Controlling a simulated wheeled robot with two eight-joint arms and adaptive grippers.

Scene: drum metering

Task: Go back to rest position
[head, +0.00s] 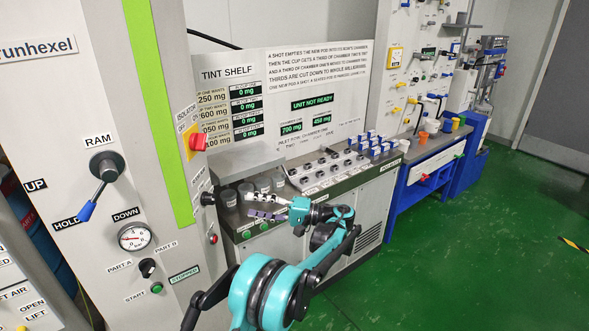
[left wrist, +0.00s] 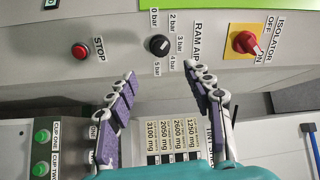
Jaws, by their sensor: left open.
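My left gripper (head: 250,205) is at the end of the teal arm in the head view, in front of the tint shelf cabinet (head: 350,232) and beside the small cups (head: 262,185) on it. It also shows in the left wrist view (left wrist: 162,75), where its two purple-padded fingers stand apart with nothing between them. Beyond the fingers are the black ram air knob (left wrist: 159,45), the red stop button (left wrist: 81,51) and the red isolator switch (left wrist: 246,42). I cannot tell whether the fingers touch the cabinet. My right gripper is not in view.
The grey press column (head: 90,130) with its blue-tipped ram lever (head: 98,190) stands close on the left. A blue workbench (head: 425,180) with cups stands at the back right. The green floor (head: 480,255) on the right is clear.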

